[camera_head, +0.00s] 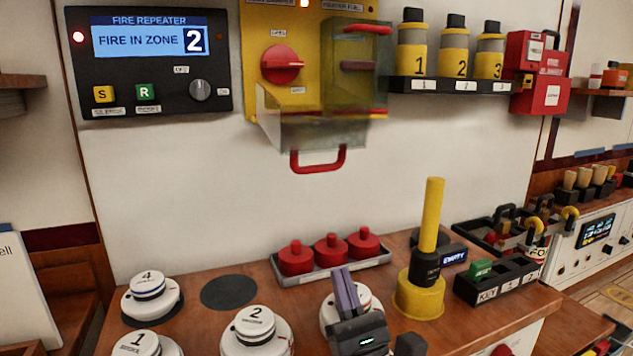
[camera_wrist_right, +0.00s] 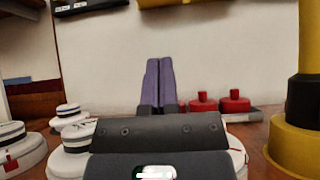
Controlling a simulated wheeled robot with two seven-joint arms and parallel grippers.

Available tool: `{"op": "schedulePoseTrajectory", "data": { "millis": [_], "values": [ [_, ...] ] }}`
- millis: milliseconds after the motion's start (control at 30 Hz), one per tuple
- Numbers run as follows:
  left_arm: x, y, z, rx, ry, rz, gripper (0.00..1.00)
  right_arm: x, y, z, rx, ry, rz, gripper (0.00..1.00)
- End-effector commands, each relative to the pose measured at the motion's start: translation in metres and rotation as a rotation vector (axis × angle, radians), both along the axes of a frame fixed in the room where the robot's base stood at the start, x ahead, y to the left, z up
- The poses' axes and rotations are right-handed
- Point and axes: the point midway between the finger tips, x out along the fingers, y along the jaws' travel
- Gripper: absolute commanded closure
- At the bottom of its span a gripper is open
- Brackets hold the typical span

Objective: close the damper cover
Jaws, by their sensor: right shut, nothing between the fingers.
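The damper cover (camera_head: 318,133) is a clear box with a red handle (camera_head: 318,161) at its lower front. It hangs open, tipped down and out from the lower left of the yellow panel (camera_head: 260,30). The red damper knob (camera_head: 282,64) above it is uncovered. The label over this knob is partly cut off at the top. My right gripper (camera_head: 346,290) is shut and empty, low over the worktop, below and slightly right of the cover and apart from it. Its purple fingers (camera_wrist_right: 158,85) point toward the wall in the wrist view. My left gripper is out of view.
A second clear cover (camera_head: 352,85) with a red handle sits over the heater fuel knob. Yellow bottles (camera_head: 412,50) stand on a shelf to the right. White numbered pucks (camera_head: 255,325), red knobs (camera_head: 331,250) and a tall yellow post (camera_head: 431,215) stand on the worktop. The wall between is bare.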

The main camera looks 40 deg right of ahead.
Motion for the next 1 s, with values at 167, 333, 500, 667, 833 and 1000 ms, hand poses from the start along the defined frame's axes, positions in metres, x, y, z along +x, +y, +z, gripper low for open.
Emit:
{"op": "schedulePoseTrajectory", "data": {
  "millis": [167, 333, 500, 667, 833, 1000],
  "values": [
    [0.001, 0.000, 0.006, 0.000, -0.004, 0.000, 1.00, 0.019, -0.005, 0.022, 0.002, -0.007, -0.001, 1.00],
    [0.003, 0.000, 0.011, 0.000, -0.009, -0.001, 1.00, 0.046, -0.012, 0.048, 0.003, -0.005, 0.000, 1.00],
    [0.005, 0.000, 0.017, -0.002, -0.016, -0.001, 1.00, 0.069, -0.017, 0.075, 0.005, -0.005, 0.000, 1.00],
    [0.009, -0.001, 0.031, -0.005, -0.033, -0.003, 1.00, 0.068, -0.017, 0.100, 0.004, -0.003, 0.001, 1.00],
    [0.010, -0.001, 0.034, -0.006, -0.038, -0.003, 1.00, 0.069, -0.017, 0.107, 0.003, -0.001, 0.001, 1.00],
    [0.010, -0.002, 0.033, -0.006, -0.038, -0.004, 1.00, 0.069, -0.017, 0.106, 0.002, 0.001, 0.001, 1.00]
  ]
}}
